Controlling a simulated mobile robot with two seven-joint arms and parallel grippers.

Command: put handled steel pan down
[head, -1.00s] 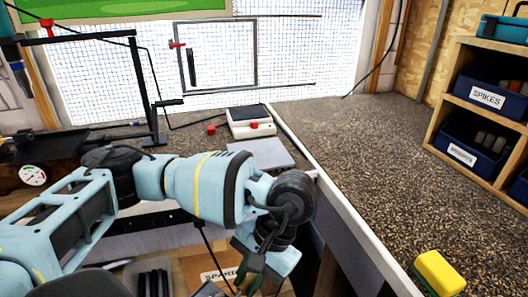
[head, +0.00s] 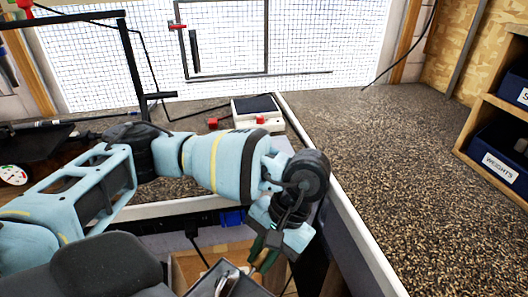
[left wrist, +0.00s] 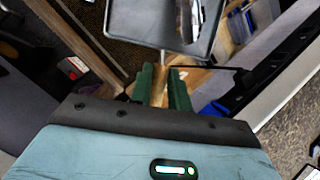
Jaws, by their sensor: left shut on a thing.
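The steel pan (head: 226,285) shows at the bottom edge of the head view, partly cut off. In the left wrist view the pan (left wrist: 130,22) is a grey, rectangular, shallow tray with a raised rim, and a shiny object (left wrist: 187,18) lies in it. Its thin handle (left wrist: 162,57) runs back between the green fingers of my left gripper (left wrist: 162,78). My left gripper (head: 262,252) is shut on the handle and holds the pan in front of the benches, over the lower area. My right gripper is not in view.
The speckled bench (head: 400,165) on the right is broad and clear, with a pale front edge. A white scale-like device (head: 258,112) with red knobs stands on the back bench. A cardboard box (head: 185,268) and a blue bin (head: 232,217) are below. Shelves with a labelled bin (head: 495,165) stand at right.

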